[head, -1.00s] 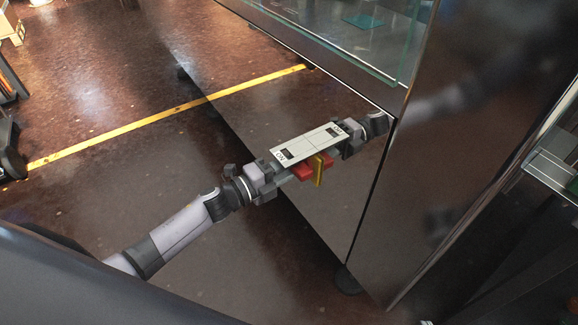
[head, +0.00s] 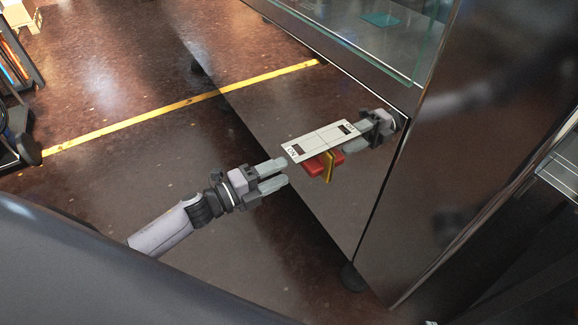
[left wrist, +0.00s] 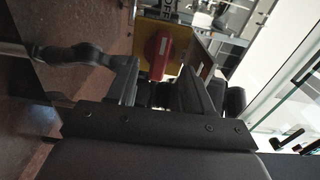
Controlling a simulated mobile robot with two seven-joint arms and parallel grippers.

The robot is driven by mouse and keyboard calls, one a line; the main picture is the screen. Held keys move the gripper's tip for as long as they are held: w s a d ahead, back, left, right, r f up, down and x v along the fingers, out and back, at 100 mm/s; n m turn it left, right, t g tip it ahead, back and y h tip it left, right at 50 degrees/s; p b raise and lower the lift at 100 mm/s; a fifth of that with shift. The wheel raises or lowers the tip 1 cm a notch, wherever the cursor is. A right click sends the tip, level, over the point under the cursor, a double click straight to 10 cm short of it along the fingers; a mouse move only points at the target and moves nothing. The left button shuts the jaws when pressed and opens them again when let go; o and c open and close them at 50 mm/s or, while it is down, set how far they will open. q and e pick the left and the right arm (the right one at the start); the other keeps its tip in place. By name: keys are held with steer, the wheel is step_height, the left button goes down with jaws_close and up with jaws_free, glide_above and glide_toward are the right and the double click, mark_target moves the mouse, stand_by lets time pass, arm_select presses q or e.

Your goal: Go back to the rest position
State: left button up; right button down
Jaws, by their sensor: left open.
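My left gripper (head: 284,171) is open and empty, its two grey fingers pointing right toward a red switch knob (head: 312,166). A gap shows between the fingertips and the knob. The knob sits with a yellow plate (head: 328,167) under a white labelled plate (head: 320,140) on the glossy panel (head: 290,115). In the left wrist view the red knob (left wrist: 158,48) on its yellow backing lies ahead of the open fingers (left wrist: 158,92). The gripper-like shape to the right of the switch in the head view looks like a mirror image in the panel. My right gripper is not in view.
The glossy machine body (head: 470,130) fills the right side, with a glass case (head: 370,45) on top. A yellow line (head: 140,118) crosses the brown floor. A rack (head: 18,75) stands at the far left. The floor left of my arm is clear.

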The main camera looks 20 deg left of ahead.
arm_select(q)
steer(key=shift+s+a, duration=0.25)
steer(key=shift+s, duration=0.1)
stand_by(0.3)
steer(key=s+r+n+g+y+p, duration=0.1)
steer(key=s+n+g+y+p, duration=0.2)
steer(key=s+n+y+p, duration=0.5)
steer(key=s+n+p, duration=0.4)
steer(key=s+n, duration=0.7)
steer(key=n, duration=0.4)
steer(key=shift+s+d+r+g+y, duration=0.2)
steer(key=shift+s+d+g+y, duration=0.1)
steer(key=shift+s+g+y, duration=0.1)
